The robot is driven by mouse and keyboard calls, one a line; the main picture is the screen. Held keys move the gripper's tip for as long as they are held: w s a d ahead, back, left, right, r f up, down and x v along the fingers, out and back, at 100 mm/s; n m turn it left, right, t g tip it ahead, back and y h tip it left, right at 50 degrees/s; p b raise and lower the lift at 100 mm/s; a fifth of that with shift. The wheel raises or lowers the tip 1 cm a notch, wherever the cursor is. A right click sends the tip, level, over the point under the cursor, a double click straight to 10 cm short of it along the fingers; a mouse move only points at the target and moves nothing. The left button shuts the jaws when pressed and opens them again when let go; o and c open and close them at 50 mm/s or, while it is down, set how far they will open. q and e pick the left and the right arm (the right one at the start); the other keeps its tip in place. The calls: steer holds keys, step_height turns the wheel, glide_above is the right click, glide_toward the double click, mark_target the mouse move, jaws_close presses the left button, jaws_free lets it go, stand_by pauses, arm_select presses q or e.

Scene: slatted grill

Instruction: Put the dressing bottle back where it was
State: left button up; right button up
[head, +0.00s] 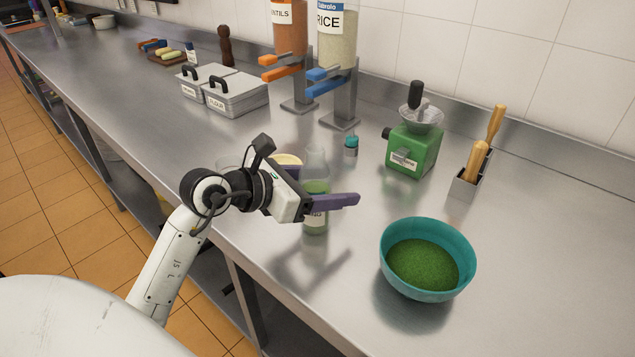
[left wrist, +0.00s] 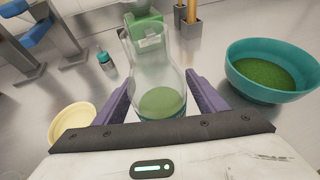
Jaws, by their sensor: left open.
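The dressing bottle (head: 316,170) is clear glass with green liquid inside and a label low on its front. It appears to stand upright on the steel counter. My left gripper (head: 328,190) is open with its purple fingers on either side of the bottle; the near finger crosses in front of it and hides part of it. In the left wrist view the bottle (left wrist: 158,70) sits between the spread fingers of the left gripper (left wrist: 158,88). Whether a finger touches the glass cannot be told. My right gripper is not in view.
A teal bowl (head: 388,262) of green contents stands right of the bottle. A cream bowl (left wrist: 56,128) is close to the left finger. Behind are a small teal-capped jar (head: 351,147), a green grinder (head: 412,150), a utensil holder (head: 462,188) and dispensers (head: 340,105). The right counter is clear.

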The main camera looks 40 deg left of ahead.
arm_select(q)
steer(key=b+v, duration=0.1)
steer(key=v, duration=1.1)
steer(key=shift+b, duration=0.35)
